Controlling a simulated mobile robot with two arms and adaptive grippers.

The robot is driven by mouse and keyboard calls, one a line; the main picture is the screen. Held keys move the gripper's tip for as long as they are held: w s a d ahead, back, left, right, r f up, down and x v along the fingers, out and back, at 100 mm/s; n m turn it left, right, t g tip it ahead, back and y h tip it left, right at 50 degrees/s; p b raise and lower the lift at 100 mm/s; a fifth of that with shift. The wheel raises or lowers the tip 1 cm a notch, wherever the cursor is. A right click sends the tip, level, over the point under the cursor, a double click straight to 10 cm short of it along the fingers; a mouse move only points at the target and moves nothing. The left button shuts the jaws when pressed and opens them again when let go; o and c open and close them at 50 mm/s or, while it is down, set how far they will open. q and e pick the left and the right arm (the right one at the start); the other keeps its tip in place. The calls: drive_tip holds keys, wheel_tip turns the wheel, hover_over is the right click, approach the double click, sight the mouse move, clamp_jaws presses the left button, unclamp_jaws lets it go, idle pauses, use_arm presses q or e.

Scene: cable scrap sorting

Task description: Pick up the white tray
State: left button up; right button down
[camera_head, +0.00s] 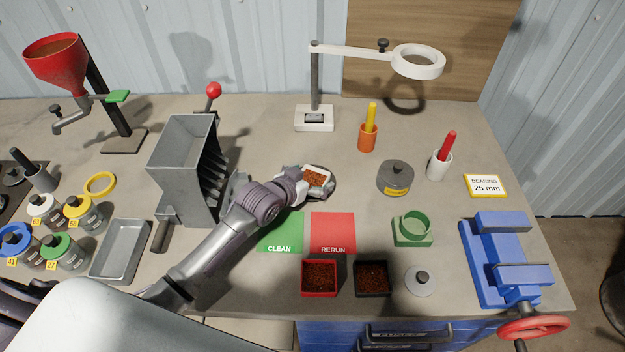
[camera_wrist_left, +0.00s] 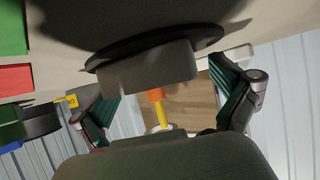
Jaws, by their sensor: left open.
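The small white tray (camera_head: 317,177) holds brown granules and sits near the middle of the bench, over a dark round base that is partly hidden. My left gripper (camera_head: 304,186) reaches it from the lower left in the head view, its fingers close around the tray. In the left wrist view the tray (camera_wrist_left: 150,76) appears as a shaded pale block in front of a dark disc, between the two spread green-padded fingers. The left gripper is open; whether a finger touches the tray, I cannot tell. My right gripper is not in view.
Green CLEAN (camera_head: 281,232) and red RERUN (camera_head: 333,232) mats lie in front, with red (camera_head: 320,261) and black (camera_head: 372,262) filled trays nearer. A grey metal splitter box (camera_head: 184,150) stands left. A grey weight (camera_head: 395,178) and orange holder (camera_head: 367,138) stand right.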

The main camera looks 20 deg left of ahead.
use_arm(q)
drive_tip(key=shift+c, duration=0.3)
drive_tip(key=c, duration=1.2)
drive_tip(key=shift+c, duration=0.2)
drive_tip(key=shift+r, duration=0.1)
